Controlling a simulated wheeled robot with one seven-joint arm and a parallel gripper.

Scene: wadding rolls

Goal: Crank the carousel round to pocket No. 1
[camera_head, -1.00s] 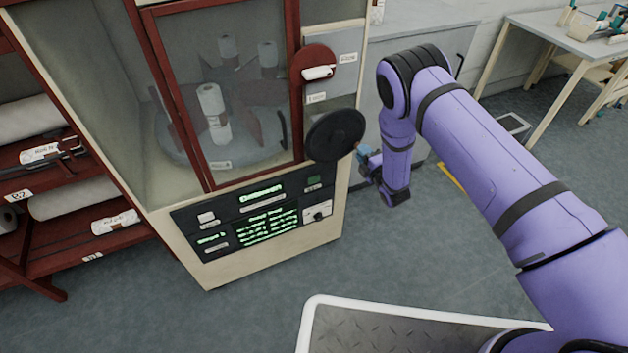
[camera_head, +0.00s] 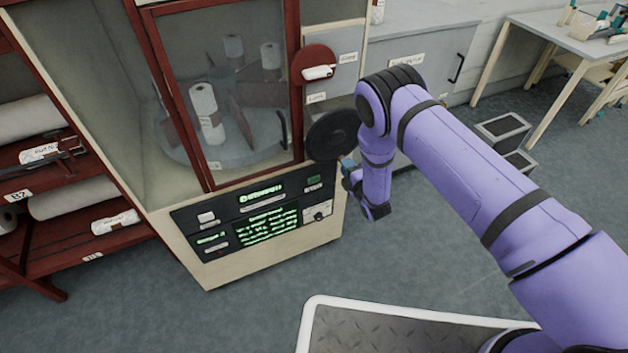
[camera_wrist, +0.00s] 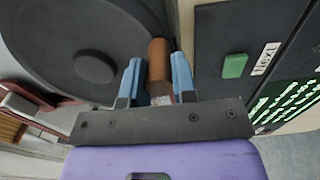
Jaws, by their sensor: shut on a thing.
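The carousel (camera_head: 237,148) is a round grey turntable with upright partitions and several white rolls, seen through the cabinet window. One white roll (camera_head: 207,112) stands at its front; others stand farther back. The black crank wheel (camera_head: 331,135) is on the cabinet's right side, and it fills the upper left of the wrist view (camera_wrist: 50,45). Its brown handle (camera_wrist: 159,58) lies between the blue fingers of my gripper (camera_wrist: 157,82), which is shut on it. In the head view my gripper (camera_head: 349,174) is just below the wheel, partly hidden by my arm. Pocket numbers are too small to read.
The control panel (camera_head: 258,222) with green lit text lies below the window. A green button (camera_wrist: 234,66) labelled "Next" is close to the right of my gripper. A red shelf rack (camera_head: 45,180) stands at left. Floor in front is clear.

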